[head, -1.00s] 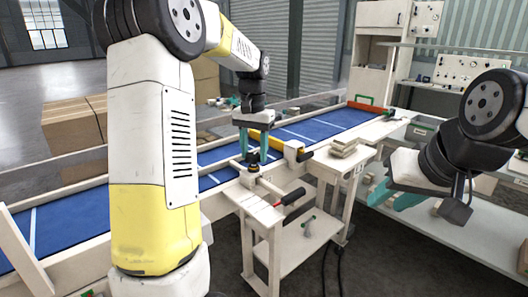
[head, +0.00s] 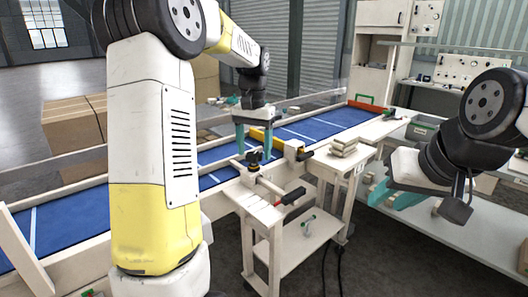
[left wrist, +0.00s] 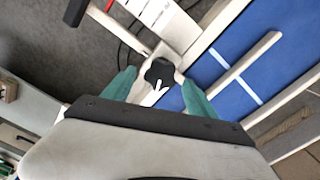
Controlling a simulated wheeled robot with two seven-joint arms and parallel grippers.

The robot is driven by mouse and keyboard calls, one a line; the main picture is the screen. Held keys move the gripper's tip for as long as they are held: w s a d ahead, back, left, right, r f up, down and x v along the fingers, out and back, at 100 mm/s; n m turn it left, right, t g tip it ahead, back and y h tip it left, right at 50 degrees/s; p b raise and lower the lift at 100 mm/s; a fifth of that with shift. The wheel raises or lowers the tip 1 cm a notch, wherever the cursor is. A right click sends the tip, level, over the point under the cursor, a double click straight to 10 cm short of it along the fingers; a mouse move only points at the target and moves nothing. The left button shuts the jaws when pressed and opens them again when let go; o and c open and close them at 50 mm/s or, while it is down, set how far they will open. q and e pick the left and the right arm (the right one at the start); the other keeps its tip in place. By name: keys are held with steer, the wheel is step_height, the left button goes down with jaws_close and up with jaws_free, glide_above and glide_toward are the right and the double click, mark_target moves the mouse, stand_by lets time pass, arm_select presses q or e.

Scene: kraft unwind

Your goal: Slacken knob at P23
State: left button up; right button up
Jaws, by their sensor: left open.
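A black lobed knob (head: 253,158) stands on a pale bracket at the near edge of the blue conveyor. It also shows in the left wrist view (left wrist: 158,72), between and just beyond my fingertips, with a white pointer-like piece beside it. No label P23 can be read. My left gripper (head: 253,150) points down over this knob, its teal fingers apart and nothing held; any contact cannot be told. A second dark knob (head: 303,153) sits on a bracket to the right. My right gripper (head: 398,195) hangs at the right, away from the conveyor; its finger gap is unclear.
A lever with a black and red handle (head: 294,196) sticks out over the near stand. Pale blocks (head: 343,147) lie on a small side table. The blue conveyor (head: 325,124) runs behind the knobs, with a yellow bar (head: 262,138) across it. Cardboard boxes (head: 75,135) stand at left.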

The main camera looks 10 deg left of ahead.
mark_target(254, 154)
arm_select(q)
step_height(254, 154, up, 6)
steer(key=shift+f, duration=0.15)
steer(key=shift+r, duration=0.55)
